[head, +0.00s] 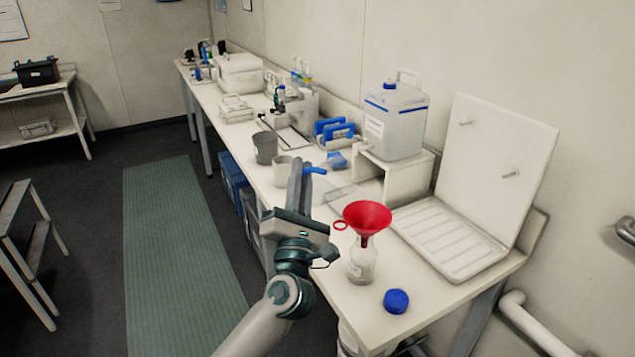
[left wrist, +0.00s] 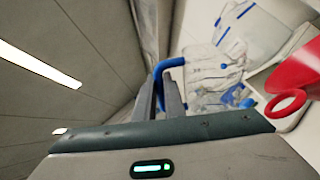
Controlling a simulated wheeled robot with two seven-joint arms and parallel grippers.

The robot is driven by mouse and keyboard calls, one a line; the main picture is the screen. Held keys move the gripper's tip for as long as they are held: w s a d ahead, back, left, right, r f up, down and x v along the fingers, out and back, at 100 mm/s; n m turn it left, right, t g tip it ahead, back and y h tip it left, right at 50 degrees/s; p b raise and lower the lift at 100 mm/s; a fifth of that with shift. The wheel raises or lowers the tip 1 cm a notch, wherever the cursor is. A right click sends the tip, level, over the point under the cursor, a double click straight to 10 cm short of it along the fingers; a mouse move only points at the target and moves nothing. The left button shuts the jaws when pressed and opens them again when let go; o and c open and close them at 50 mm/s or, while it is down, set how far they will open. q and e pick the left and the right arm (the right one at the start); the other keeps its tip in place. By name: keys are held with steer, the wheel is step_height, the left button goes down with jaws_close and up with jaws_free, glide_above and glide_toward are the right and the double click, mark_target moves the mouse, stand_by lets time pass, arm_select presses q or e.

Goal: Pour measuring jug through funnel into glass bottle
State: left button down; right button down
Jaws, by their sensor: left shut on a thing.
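A red funnel (head: 367,216) sits in the neck of a clear glass bottle (head: 361,268) near the bench's front end. The funnel's cone and ring (left wrist: 287,102) also show at the right of the left wrist view. My left gripper (head: 302,170) is left of and beyond the funnel in the head view, shut on the blue handle (head: 315,170) of the measuring jug. The jug's clear body (left wrist: 212,68) shows beyond the fingers in the left wrist view; its outline is faint in the head view. I cannot tell its liquid level. My right gripper is out of view.
A blue cap (head: 396,301) lies on the bench in front of the bottle. A white drying rack (head: 450,240) stands to the right. A carboy (head: 393,120) sits on a white stand (head: 407,178) behind. Grey and white beakers (head: 265,148) stand farther along the bench.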

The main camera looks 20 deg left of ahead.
mark_target(314, 172)
arm_select(q)
steer(key=shift+d, duration=0.1)
steer(key=shift+s+d+r+m+t+h, duration=0.1)
steer(key=shift+d+r+m+t+h, duration=0.2)
steer(key=shift+d+m, duration=0.35)
steer(key=shift+a, duration=0.15)
steer(key=shift+m, duration=0.35)
steer(key=shift+d+r+m+t+h, duration=0.2)
steer(key=shift+d+m+t+h, duration=0.25)
steer(key=shift+m+h, duration=0.15)
steer(key=shift+s, duration=0.1)
steer(key=shift+d+r+m, duration=0.1)
steer(key=shift+d+m, duration=0.05)
steer(key=shift+m, duration=0.25)
steer(key=shift+d+r+m+t+h+p, duration=0.15)
steer(key=shift+d+m+t+h+p, duration=0.2)
steer(key=shift+m+h, duration=0.35)
